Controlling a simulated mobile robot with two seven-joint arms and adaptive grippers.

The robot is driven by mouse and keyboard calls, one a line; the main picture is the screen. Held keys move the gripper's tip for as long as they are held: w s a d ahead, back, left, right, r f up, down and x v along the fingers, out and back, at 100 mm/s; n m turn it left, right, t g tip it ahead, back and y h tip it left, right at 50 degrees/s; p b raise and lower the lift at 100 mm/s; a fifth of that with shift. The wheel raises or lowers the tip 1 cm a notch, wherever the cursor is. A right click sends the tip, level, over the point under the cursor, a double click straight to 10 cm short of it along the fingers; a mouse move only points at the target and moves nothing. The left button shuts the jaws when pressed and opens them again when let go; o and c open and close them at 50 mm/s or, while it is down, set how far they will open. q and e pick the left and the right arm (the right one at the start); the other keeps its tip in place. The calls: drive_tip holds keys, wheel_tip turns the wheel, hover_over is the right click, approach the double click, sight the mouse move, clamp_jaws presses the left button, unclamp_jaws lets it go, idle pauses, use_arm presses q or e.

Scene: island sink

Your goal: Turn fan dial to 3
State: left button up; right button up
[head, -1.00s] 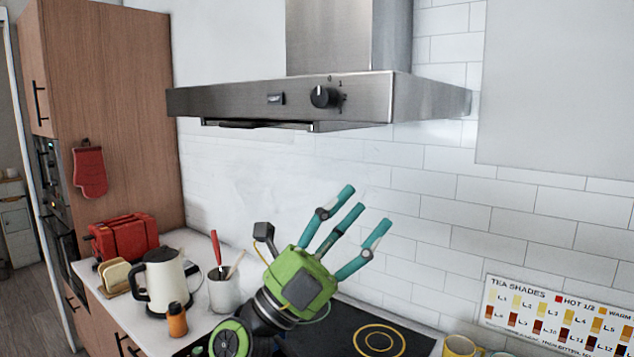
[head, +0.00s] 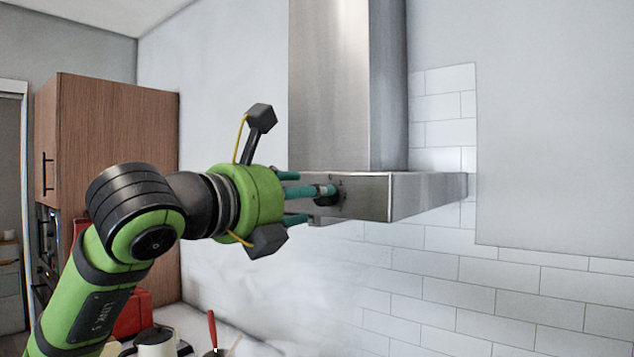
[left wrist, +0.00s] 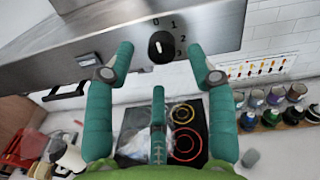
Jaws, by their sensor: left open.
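The fan dial is a black round knob (left wrist: 161,46) on the front of the steel range hood, with 0, 1, 2 and 3 printed around it. Its white mark appears nearer the 0 than the 3. In the head view the dial (head: 327,200) is mostly hidden by my fingers. My left gripper (head: 308,192) is at the hood front. In the left wrist view the left gripper (left wrist: 160,58) is open, with one teal finger on each side of the dial and a third below. I cannot tell whether any finger touches it. My right gripper is not in view.
The hood (head: 430,195) has a small rectangular switch (left wrist: 88,59) left of the dial. Below are the black cooktop (left wrist: 130,145) and several cups on a shelf at the right. A kettle (head: 157,342) and red toaster (head: 132,312) stand low at left.

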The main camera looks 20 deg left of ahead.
use_arm(q)
drive_tip(key=p+x, duration=0.2)
drive_tip(key=x, duration=0.2)
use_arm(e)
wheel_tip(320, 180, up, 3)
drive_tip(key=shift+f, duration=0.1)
use_arm(q)
drive_tip(key=c, duration=1.1)
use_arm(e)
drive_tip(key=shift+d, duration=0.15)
